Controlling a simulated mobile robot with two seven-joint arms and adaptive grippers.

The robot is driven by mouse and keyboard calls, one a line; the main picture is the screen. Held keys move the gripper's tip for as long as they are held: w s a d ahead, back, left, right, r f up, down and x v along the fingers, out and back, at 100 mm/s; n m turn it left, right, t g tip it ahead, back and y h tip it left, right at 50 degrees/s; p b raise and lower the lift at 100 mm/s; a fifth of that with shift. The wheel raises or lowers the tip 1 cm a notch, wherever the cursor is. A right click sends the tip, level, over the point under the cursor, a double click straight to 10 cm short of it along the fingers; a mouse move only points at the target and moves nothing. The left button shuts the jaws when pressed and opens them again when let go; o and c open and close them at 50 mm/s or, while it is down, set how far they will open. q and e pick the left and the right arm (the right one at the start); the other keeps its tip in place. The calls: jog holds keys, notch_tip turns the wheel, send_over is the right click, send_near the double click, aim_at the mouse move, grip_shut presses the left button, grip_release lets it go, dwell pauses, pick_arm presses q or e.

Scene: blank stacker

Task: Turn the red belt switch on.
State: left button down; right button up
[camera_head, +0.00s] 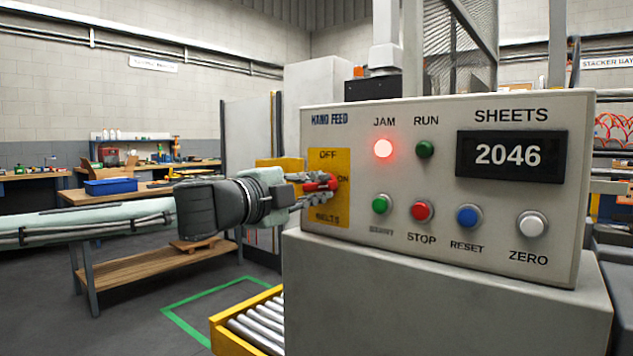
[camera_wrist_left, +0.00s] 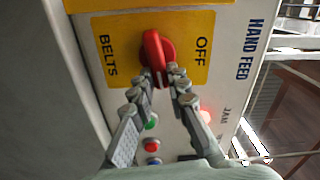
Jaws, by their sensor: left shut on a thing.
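The red belt switch (camera_head: 318,185) is a rotary knob on a yellow plate (camera_head: 328,212) at the left end of the grey control panel. The plate is marked OFF above, ON at the right and BELTS below. My left gripper (camera_head: 326,182) is shut on the knob. In the left wrist view the red knob (camera_wrist_left: 154,52) shows with the two fingertips (camera_wrist_left: 162,80) on either side of its lower end. Its long axis lies across the OFF-BELTS line, with a pale mark at the gripped end toward the ON side. The fingers hide the ON label there. My right gripper is not seen.
The panel (camera_head: 450,225) has a lit red JAM lamp (camera_head: 383,149), a dark green RUN lamp (camera_head: 425,149) and a display (camera_head: 510,155) reading 2046. Green, red, blue and white buttons sit close right of the switch. A yellow-framed roller conveyor (camera_head: 255,320) lies below.

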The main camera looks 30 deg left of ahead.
pick_arm(q)
jog(key=shift+f+m, duration=0.15)
jog(key=shift+m, duration=0.85)
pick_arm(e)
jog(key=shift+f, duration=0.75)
pick_arm(q)
jog(key=c, duration=1.5)
grip_release()
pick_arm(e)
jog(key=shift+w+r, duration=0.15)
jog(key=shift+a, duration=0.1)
